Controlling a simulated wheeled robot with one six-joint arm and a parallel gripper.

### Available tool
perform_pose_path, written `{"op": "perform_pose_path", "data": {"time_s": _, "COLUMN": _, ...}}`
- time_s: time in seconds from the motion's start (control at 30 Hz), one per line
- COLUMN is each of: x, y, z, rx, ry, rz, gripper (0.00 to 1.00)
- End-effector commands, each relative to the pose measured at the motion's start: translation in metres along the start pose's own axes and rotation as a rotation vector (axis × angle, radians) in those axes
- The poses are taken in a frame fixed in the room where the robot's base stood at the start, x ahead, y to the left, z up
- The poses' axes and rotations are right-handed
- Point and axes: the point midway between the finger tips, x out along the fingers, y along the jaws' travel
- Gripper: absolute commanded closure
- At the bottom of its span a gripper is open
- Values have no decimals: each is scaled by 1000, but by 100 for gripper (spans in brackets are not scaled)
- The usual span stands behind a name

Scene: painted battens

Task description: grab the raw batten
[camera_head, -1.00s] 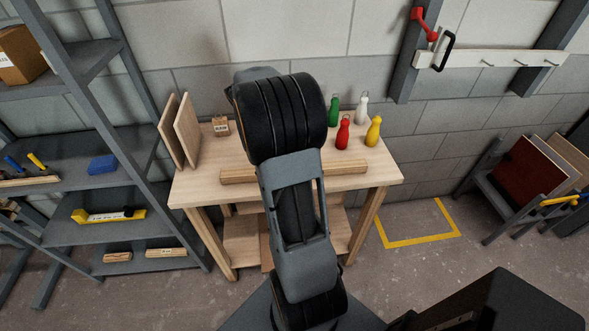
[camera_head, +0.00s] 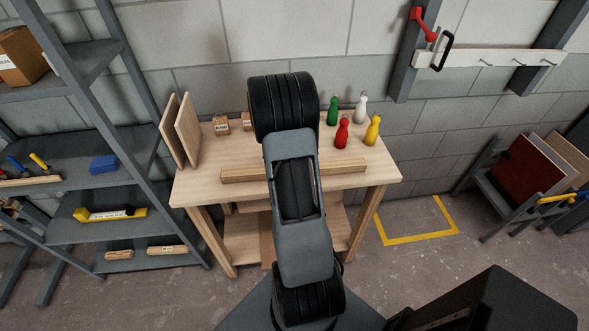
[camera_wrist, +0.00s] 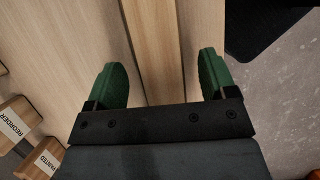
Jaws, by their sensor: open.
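The raw batten (camera_head: 342,170) is a long bare-wood strip lying lengthwise across the front part of the wooden workbench (camera_head: 200,190). My arm covers its middle in the head view. In the wrist view the batten (camera_wrist: 153,40) runs up the picture between the two green fingers of my gripper (camera_wrist: 162,65). The gripper is open, with a gap visible on each side of the batten. I cannot tell how far the fingers are above the bench. The head view hides my gripper behind the arm.
Small labelled wooden blocks (camera_head: 221,125) stand at the back left of the bench, beside two upright boards (camera_head: 187,130). Green, white, red (camera_head: 342,132) and yellow bottles stand at the back right. A grey shelf rack (camera_head: 150,205) is on the left.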

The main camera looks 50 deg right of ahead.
Motion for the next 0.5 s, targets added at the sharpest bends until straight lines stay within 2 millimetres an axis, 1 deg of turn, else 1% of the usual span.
{"op": "perform_pose_path", "data": {"time_s": 0.03, "x": 6, "y": 0, "z": 0, "rx": 1, "ry": 0, "rz": -3, "gripper": 22}}
{"op": "perform_pose_path", "data": {"time_s": 0.17, "x": 15, "y": 0, "z": 0, "rx": 0, "ry": 0, "rz": -2, "gripper": 22}}
{"op": "perform_pose_path", "data": {"time_s": 0.43, "x": 17, "y": 0, "z": 0, "rx": 1, "ry": 0, "rz": 0, "gripper": 22}}
{"op": "perform_pose_path", "data": {"time_s": 0.5, "x": 17, "y": 0, "z": 0, "rx": 1, "ry": 0, "rz": 0, "gripper": 28}}
